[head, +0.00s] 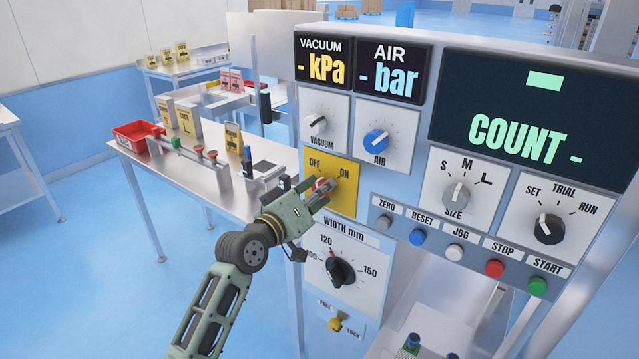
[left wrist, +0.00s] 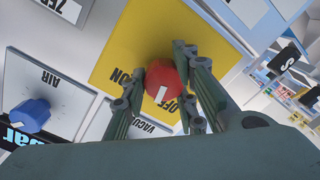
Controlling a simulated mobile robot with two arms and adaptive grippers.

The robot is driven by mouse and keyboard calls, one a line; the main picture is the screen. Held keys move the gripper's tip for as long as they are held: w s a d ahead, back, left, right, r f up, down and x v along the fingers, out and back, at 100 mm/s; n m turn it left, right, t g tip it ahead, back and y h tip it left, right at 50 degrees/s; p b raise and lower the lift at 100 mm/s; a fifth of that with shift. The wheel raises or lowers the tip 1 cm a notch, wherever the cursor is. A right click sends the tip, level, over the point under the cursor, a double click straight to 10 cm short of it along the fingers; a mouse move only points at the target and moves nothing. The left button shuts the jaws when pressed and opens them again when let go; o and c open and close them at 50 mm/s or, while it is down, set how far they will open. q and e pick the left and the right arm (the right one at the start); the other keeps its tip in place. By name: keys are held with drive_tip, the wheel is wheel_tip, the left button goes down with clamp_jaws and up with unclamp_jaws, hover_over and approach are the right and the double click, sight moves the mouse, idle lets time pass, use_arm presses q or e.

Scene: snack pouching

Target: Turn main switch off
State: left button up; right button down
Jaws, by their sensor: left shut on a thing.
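The main switch is a red knob (left wrist: 163,82) on a yellow plate (head: 345,197) marked OFF and ON. My left gripper (head: 322,190) is shut on the knob, with a finger on each side in the left wrist view. In the head view the gripper hides most of the knob. My right gripper is not in view.
Vacuum (head: 317,125) and air (head: 376,141) knobs sit above the yellow plate, and a width dial (head: 341,272) below it. Buttons, including a red stop (head: 494,268), are to the right. The count display (head: 540,100) shows a dash. A side table (head: 215,185) holds pouches.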

use_arm(q)
drive_tip(key=n+p, duration=0.1)
drive_tip(key=n, duration=0.2)
drive_tip(key=shift+d+r+p, duration=0.15)
drive_tip(key=shift+p, duration=0.2)
drive_tip(key=shift+r+n+p, duration=0.1)
drive_tip(key=shift+n+p, duration=0.4)
drive_tip(key=shift+n, duration=0.8)
drive_tip(key=shift+r, duration=0.1)
drive_tip(key=shift+r, duration=0.1)
drive_tip(key=o, duration=1)
drive_tip(key=shift+f, duration=0.2)
